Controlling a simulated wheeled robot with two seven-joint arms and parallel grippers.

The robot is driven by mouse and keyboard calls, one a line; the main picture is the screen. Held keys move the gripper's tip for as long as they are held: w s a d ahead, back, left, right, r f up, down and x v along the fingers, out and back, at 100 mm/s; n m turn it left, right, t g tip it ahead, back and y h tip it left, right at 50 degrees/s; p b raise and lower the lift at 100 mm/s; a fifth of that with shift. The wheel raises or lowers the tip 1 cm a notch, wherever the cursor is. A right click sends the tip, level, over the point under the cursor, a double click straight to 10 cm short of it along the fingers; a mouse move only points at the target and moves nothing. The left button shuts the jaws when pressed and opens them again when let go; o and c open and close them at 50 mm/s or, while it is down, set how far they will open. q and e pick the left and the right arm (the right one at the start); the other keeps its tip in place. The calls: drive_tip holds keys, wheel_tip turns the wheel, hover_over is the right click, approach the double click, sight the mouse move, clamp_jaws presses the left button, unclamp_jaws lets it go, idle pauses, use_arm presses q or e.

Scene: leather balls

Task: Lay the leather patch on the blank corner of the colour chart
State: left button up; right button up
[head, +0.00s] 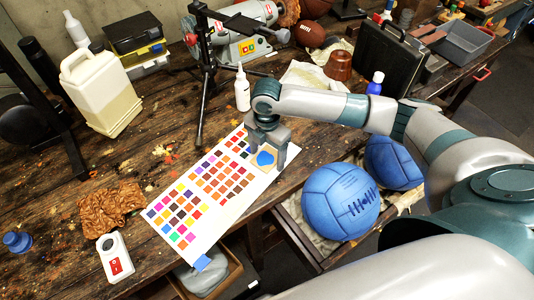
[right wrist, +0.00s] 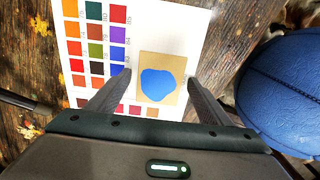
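The colour chart (head: 205,190) lies on the wooden workbench, a white sheet with rows of coloured squares. A rounded blue leather patch (head: 265,158) lies on a tan square at the chart's far right corner. In the right wrist view the patch (right wrist: 158,84) sits inside the tan square (right wrist: 172,62), with white chart around it. My right gripper (head: 265,162) points down over this corner. Its fingers (right wrist: 163,88) are wide apart, one on each side of the patch, with visible gaps and nothing held. My left gripper is not in view.
Two blue leather balls (head: 340,202) sit right of the chart, in an open drawer. A white bottle (head: 242,90) and a black stand (head: 205,75) are beyond the chart. A brown crumpled cloth (head: 112,203) and a white device with a red switch (head: 115,258) lie left.

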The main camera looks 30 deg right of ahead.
sight(267, 158)
wheel_tip(267, 158, up, 12)
drive_tip(key=b, duration=0.3)
drive_tip(key=shift+r+b, duration=0.15)
drive_tip(key=shift+b, duration=0.2)
drive_tip(key=shift+s, duration=0.1)
idle(0.8)
